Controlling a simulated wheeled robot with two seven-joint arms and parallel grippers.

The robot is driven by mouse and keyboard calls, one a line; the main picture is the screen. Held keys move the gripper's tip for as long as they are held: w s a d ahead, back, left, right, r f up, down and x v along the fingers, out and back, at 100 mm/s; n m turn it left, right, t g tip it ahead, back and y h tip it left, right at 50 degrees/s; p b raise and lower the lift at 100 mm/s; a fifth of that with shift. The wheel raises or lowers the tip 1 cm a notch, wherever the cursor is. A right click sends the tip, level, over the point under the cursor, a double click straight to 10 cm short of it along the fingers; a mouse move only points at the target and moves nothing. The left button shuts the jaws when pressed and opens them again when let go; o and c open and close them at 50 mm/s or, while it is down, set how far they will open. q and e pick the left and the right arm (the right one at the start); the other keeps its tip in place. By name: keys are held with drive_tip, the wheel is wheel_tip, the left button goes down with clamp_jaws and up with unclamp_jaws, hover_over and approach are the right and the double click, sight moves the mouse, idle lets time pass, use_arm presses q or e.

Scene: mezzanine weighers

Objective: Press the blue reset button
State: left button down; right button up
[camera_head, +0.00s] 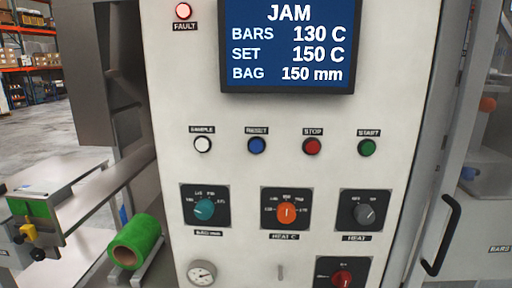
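The blue button (257,145), under a label reading RESET, sits on the white control panel (235,115). It is second from the left in a row of buttons. The white SAMPLE button (203,144) is to its left. The red STOP button (311,146) and the green START button (367,147) are to its right. Nothing covers the blue button. Neither of my grippers shows in the head view.
A screen (288,45) above the buttons reads JAM. A red FAULT lamp (183,11) looks lit. Teal (204,209), orange (286,212) and grey (364,214) knobs sit below. A black door handle (445,235) is at right. A green roll (136,241) lies at lower left.

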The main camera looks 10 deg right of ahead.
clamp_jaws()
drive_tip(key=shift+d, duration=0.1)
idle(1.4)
